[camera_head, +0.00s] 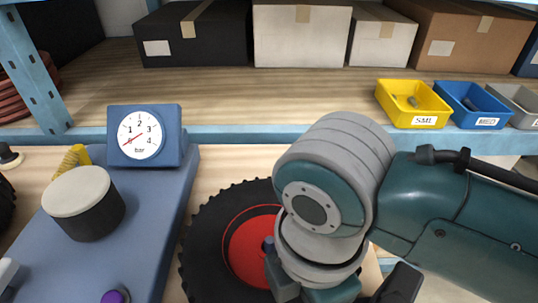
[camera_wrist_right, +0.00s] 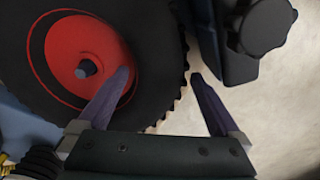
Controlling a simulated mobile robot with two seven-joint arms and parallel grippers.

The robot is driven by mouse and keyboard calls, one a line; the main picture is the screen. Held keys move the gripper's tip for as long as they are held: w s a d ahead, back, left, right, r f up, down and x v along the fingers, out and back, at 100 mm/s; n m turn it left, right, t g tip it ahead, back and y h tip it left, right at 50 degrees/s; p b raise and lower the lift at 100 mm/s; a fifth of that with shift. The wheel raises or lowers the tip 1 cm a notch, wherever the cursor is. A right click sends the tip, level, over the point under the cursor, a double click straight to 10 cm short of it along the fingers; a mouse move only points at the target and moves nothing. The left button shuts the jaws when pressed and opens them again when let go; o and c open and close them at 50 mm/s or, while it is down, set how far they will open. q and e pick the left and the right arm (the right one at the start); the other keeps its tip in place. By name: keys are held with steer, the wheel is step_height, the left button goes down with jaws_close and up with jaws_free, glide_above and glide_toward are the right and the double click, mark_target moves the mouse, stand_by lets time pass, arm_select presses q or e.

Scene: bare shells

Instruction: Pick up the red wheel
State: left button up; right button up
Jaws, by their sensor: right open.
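The red wheel has a black knobbly tyre (camera_head: 205,240) and a red hub (camera_head: 243,250). It lies at the lower middle of the head view, partly covered by my right arm. The wrist view shows its red hub (camera_wrist_right: 82,50) with a small grey centre stub at upper left. My right gripper (camera_wrist_right: 160,78) is open. One finger overlaps the hub and tyre, while the other is beyond the tread, over the pale surface. The tyre's edge shows between the fingers; I cannot tell whether they touch it. My left gripper is not in view.
A blue bench (camera_head: 150,215) at left carries a pressure gauge (camera_head: 145,136) and a round black post with a pale top (camera_head: 84,200). Yellow (camera_head: 413,104) and blue (camera_head: 472,104) bins line the shelf edge. Boxes (camera_head: 302,35) stand behind. A dark knob (camera_wrist_right: 265,28) is near the right finger.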

steer(key=shift+c, duration=0.4)
jaws_close()
stand_by(0.4)
steer(key=shift+r, duration=0.1)
